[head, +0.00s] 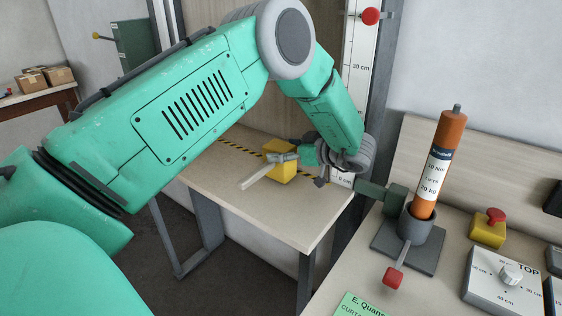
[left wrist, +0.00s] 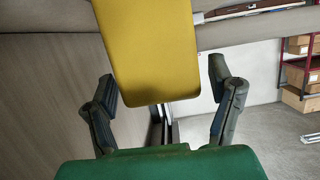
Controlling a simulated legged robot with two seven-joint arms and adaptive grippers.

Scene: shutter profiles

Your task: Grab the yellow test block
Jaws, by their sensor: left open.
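The yellow test block (head: 279,172) stands on the wooden table, partly covered by my left gripper (head: 301,169). In the left wrist view the block (left wrist: 150,45) is a large yellow shape running off the top edge. It reaches down between the two spread dark fingers of my left gripper (left wrist: 162,82). A gap shows at the right finger; the left finger is closer to the block, and I cannot tell whether it touches. The gripper is open. My right gripper is not in view.
A pale bar (head: 258,178) lies at the block's left. A scale post (head: 357,80) rises behind my arm. On the right bench (head: 340,280) stand an orange cylinder (head: 441,150) in a grey holder, a yellow box with a red button (head: 488,230) and a dial box (head: 505,285). The table's front is clear.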

